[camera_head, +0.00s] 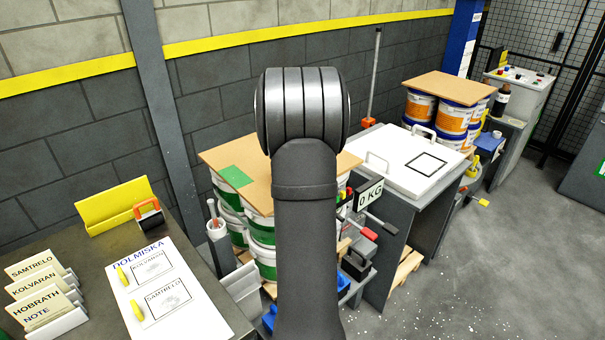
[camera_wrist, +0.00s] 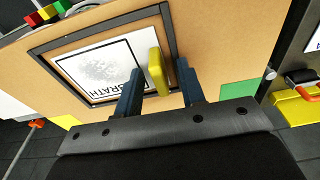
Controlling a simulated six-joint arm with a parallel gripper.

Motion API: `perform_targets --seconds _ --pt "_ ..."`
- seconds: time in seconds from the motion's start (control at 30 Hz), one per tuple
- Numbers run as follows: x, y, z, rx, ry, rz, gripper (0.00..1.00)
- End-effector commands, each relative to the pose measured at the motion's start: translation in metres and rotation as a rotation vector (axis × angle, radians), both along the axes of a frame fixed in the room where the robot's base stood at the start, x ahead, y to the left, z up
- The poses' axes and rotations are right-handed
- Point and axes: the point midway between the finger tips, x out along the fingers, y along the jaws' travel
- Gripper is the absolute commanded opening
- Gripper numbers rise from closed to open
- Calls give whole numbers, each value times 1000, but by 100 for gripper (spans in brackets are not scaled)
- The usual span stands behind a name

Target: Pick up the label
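The label (camera_wrist: 100,70) is a white card with a dark printed patch, a black outline and lettering that ends in "BRATH". It lies inside a dark square frame (camera_wrist: 40,50) on the brown sheet in the wrist view. A yellow tab (camera_wrist: 157,72) stands at its right end. My gripper (camera_wrist: 160,75) has its two blue fingers apart, one on each side of the yellow tab, with gaps visible. Whether the fingertips reach down past the tab's top I cannot tell. In the head view my arm hides the gripper and this label.
The brown sheet (camera_head: 215,156) with a green patch (camera_head: 236,177) tops stacked pails (camera_head: 262,227). A white board (camera_head: 165,290) holds two labels with yellow tabs. A card rack (camera_head: 42,292) stands left. A scale display (camera_head: 370,195) and white-topped cabinet (camera_head: 410,180) are right.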

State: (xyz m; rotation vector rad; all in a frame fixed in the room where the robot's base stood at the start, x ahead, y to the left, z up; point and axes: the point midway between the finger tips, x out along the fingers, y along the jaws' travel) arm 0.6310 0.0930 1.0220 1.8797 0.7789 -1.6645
Motion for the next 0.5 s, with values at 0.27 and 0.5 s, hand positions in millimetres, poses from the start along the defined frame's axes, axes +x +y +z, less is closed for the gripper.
perform_targets --seconds 0.27,0.5 --pt "0 0 0 0 0 0 15" --pt "0 0 0 0 0 0 0"
